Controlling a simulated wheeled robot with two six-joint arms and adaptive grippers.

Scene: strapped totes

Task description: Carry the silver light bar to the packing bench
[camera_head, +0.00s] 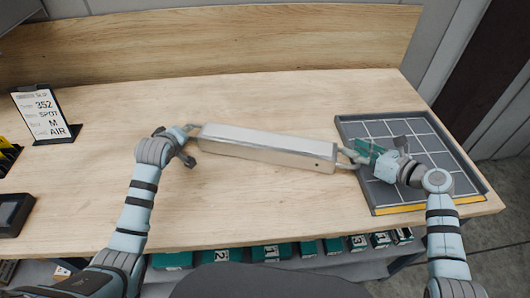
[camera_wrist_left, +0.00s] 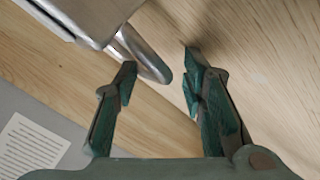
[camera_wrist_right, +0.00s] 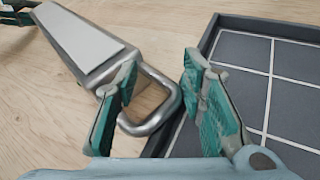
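The silver light bar (camera_head: 265,148) lies slightly slanted across the middle of the wooden bench (camera_head: 250,215) and appears to rest on it. It has a looped metal handle at each end. My left gripper (camera_head: 188,146) is at the bar's left end. In the left wrist view its fingers (camera_wrist_left: 158,72) are apart, with the handle tip (camera_wrist_left: 150,64) between the fingertips. My right gripper (camera_head: 364,156) is at the right end. In the right wrist view its fingers (camera_wrist_right: 158,75) are apart, with the handle loop (camera_wrist_right: 160,115) partly between them and partly behind the left finger.
A dark gridded tray (camera_head: 385,207) with a yellow front strip sits at the bench's right, under my right gripper. A slip sign (camera_head: 43,115) stands at the left, above a dark box (camera_head: 14,214). Numbered green bins (camera_head: 222,256) line a shelf below. The bench front is clear.

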